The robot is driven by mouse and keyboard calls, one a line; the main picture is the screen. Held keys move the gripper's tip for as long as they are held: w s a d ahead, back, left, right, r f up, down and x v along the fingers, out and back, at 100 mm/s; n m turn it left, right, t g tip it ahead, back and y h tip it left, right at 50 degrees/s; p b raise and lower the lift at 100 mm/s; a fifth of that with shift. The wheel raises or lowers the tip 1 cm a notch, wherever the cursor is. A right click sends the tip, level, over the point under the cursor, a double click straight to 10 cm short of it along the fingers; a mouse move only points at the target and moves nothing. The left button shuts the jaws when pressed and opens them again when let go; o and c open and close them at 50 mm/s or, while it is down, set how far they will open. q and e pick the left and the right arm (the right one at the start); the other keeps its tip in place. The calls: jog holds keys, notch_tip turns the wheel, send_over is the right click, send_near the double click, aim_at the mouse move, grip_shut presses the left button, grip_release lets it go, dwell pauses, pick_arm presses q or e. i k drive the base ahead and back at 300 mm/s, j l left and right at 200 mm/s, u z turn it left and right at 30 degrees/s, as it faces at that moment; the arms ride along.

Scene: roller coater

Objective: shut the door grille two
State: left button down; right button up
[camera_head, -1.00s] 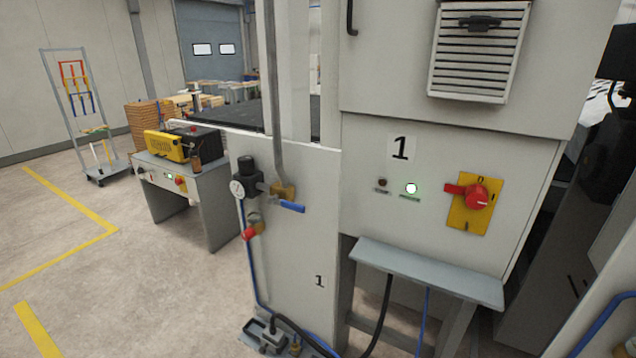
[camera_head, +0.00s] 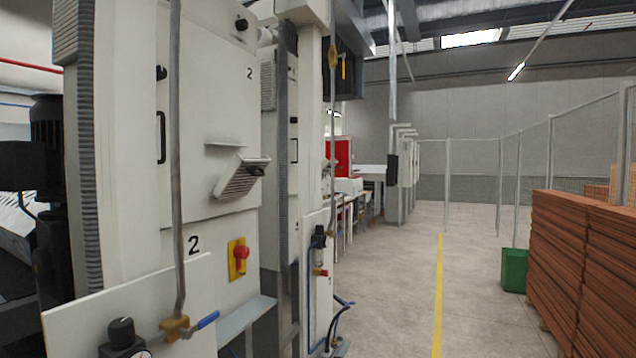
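The door grille two (camera_head: 240,178) is a small slatted panel with a dark latch at its upper right. It sits on the front of the white cabinet marked 2 (camera_head: 219,120). The grille is tilted outward, its lower part sticking out from the cabinet face, so it stands open. A flat ledge or flap (camera_head: 229,142) shows just above it. Neither of my grippers is in view.
A red rotary switch on a yellow plate (camera_head: 238,256) is below the grille. A pipe and a blue-handled valve (camera_head: 204,322) stand in front at lower left. Wooden stacks (camera_head: 583,265) and a green bin (camera_head: 514,269) are on the right. The floor (camera_head: 405,300) between is clear.

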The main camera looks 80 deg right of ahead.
aim_at(241, 174)
jog(key=k+z, duration=0.15)
jog(key=z, duration=1.7)
